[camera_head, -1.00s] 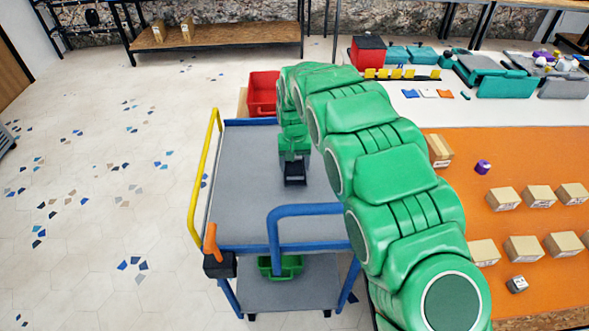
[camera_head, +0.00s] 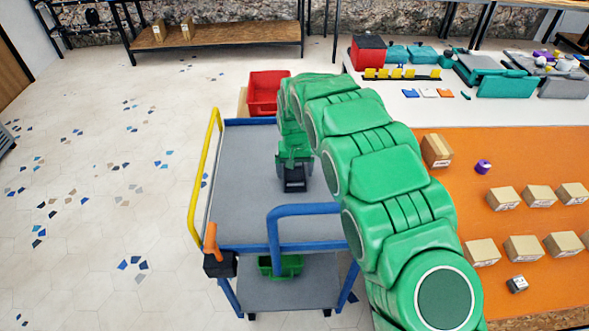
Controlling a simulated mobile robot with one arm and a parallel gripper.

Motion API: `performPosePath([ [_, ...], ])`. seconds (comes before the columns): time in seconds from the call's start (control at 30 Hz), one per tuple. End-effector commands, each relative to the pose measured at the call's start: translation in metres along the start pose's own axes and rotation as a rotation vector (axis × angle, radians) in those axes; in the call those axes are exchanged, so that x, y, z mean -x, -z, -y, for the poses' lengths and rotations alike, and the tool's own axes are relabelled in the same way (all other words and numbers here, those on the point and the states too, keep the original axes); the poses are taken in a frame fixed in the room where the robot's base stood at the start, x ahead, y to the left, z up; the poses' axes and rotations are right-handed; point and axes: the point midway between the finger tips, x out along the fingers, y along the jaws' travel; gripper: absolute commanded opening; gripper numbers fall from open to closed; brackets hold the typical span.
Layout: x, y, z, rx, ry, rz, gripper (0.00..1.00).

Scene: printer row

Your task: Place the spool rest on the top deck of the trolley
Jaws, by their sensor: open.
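The trolley's grey top deck (camera_head: 245,185) has blue edges and lies left of my green arm. My gripper (camera_head: 294,186) is over the deck's right half, low and pointing down. A dark part shows at its end; I cannot tell how much of it is fingers and how much might be another thing. The gripper is open. I cannot pick out the spool rest for certain; it may be hidden by my gripper or arm. The left and front of the deck are bare.
A blue handle (camera_head: 300,210) rises at the trolley's front, a yellow rail (camera_head: 204,170) along its left. A green bin (camera_head: 281,266) sits on the lower shelf. A red bin (camera_head: 266,92) stands behind. The orange table (camera_head: 450,205) at right holds several boxes and a purple spool (camera_head: 482,167).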

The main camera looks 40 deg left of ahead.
Motion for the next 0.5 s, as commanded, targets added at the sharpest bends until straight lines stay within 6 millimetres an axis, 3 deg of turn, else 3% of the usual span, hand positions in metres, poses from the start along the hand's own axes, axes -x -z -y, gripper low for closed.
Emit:
performPosePath([
  [0.27,0.006,0.000,0.000,0.000,0.000,-0.001,0.93],
  [0.5,0.034,0.000,0.000,0.000,0.000,0.000,0.93],
])
